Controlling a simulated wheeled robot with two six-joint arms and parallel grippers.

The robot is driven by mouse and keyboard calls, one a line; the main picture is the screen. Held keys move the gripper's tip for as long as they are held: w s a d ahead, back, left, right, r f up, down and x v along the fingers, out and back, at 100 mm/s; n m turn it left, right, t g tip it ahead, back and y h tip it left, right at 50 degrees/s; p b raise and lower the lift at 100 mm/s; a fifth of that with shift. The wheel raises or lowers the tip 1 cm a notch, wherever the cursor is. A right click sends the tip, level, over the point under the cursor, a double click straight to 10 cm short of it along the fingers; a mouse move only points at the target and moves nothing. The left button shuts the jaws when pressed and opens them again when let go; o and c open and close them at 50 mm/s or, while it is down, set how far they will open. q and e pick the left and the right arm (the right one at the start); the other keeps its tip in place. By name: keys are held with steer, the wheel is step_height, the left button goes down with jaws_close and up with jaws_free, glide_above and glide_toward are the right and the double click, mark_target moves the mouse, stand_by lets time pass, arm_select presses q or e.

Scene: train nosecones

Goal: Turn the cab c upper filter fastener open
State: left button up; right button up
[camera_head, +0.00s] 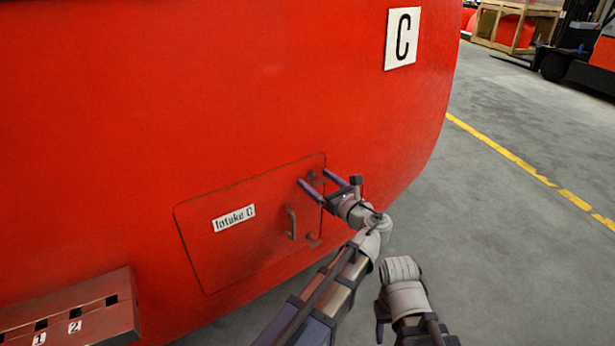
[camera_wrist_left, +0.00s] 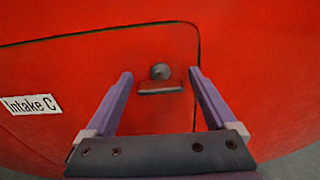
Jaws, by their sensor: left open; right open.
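The intake C panel (camera_head: 245,250) is closed in the red cab side, with its white "Intake C" label also in the left wrist view (camera_wrist_left: 31,104). The upper fastener (camera_head: 312,175) sits at the panel's upper right corner. In the left wrist view it is a grey round knob (camera_wrist_left: 160,72) with a flat tab (camera_wrist_left: 160,88) lying level below it. My left gripper (camera_head: 313,178) is open, its purple fingers on either side of the fastener in view. I cannot tell whether they touch it.
A dark handle (camera_head: 291,222) and a lower fastener (camera_head: 313,239) are on the panel's right side. A red box with numbered slots (camera_head: 75,308) stands at the lower left. Grey floor (camera_head: 500,220) to the right is clear.

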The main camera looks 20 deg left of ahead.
arm_select(q)
steer(key=shift+d, duration=0.1)
steer(key=c, duration=1.4)
